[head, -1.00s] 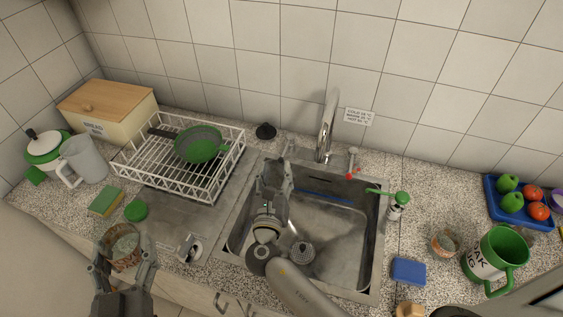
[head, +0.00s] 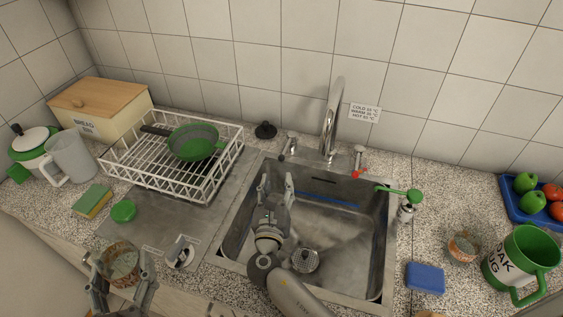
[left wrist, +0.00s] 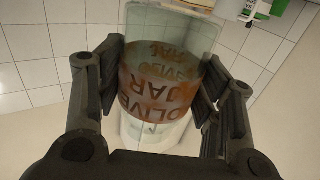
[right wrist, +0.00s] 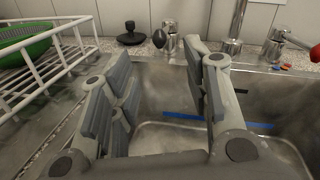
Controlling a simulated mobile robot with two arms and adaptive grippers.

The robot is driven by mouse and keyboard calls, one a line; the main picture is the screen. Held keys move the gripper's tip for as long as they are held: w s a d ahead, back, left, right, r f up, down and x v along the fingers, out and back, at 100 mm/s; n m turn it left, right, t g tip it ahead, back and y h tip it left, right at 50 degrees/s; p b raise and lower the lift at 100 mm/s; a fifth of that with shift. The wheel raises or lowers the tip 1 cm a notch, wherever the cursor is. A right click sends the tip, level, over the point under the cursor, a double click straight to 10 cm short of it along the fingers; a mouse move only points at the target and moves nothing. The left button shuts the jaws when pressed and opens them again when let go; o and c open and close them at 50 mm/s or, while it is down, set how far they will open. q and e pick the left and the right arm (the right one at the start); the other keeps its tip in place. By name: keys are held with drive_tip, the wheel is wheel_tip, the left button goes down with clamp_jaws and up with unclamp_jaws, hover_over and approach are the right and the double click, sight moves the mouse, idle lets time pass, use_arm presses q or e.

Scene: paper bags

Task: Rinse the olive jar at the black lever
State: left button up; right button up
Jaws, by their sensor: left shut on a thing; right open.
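The olive jar (head: 123,261), clear glass with a brown band label, is in my left gripper (head: 122,272), left of the sink and in front of the counter. In the left wrist view the jar (left wrist: 165,85) sits between both fingers, its lettering upside down. The black lever (head: 282,156) is on the left tap at the sink's back edge; its dark knob also shows in the right wrist view (right wrist: 159,39). My right gripper (head: 276,184) is open and empty over the left part of the sink, in front of the black lever and apart from it.
The spout (head: 334,120) stands behind the sink (head: 345,245), with a red lever (head: 360,173) to its right. A white dish rack (head: 130,170) with a green pan stands left.

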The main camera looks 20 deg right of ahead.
sight(281, 159)
use_arm(q)
wheel_tip(281, 159, down, 3)
drive_tip(key=b, duration=0.2)
drive_tip(key=shift+b, duration=0.4)
use_arm(e)
drive_tip(key=x, duration=0.9)
drive_tip(key=shift+w+f, duration=0.1)
drive_tip(key=shift+w, duration=0.05)
drive_tip(key=shift+w+d, duration=0.2)
drive_tip(key=shift+w, duration=0.2)
clamp_jaws()
